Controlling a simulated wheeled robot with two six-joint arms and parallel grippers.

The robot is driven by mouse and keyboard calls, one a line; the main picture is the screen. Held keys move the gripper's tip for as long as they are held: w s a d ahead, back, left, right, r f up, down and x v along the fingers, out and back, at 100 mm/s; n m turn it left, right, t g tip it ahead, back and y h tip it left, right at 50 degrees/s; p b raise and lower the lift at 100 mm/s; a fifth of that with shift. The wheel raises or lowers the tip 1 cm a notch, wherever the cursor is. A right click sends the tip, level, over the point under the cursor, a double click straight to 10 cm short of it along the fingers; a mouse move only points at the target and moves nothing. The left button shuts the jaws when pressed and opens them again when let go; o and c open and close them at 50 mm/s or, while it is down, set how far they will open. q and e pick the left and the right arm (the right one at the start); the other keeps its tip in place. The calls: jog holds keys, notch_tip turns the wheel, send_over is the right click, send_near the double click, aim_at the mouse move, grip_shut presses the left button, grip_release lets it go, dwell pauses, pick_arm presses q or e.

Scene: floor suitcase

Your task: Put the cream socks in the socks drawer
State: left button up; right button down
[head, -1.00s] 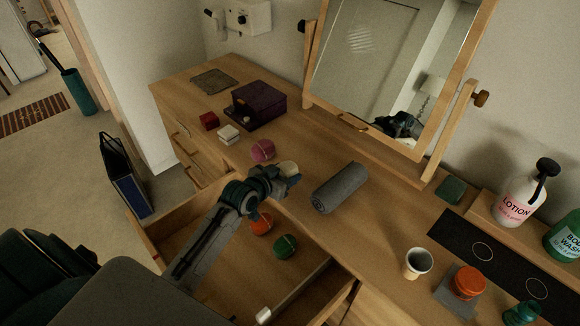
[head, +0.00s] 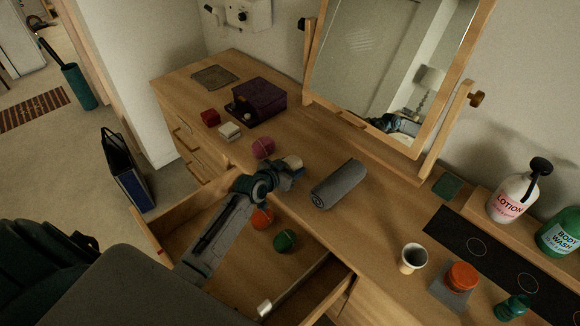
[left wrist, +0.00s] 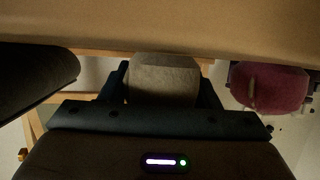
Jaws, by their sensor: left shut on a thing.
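The cream socks (head: 294,161) are a pale rolled bundle, held at the tip of my left gripper (head: 285,174) over the front of the dresser top. In the left wrist view the cream socks (left wrist: 163,78) sit between the two dark fingers, which are shut on them. The open drawer (head: 182,262) lies below my left arm. It holds an orange sock ball (head: 262,219) and a green sock ball (head: 285,241). No label shows on it. My arm hides part of its inside. My right gripper is not in view.
A pink sock ball (head: 263,148) is left of the gripper and a grey roll (head: 339,184) right of it, both on the dresser top (head: 385,215). The drawer's left part looks bare.

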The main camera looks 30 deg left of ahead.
pick_arm(q)
jog(key=o, duration=1)
jog(key=shift+f, duration=0.15)
jog(key=shift+c, duration=0.2)
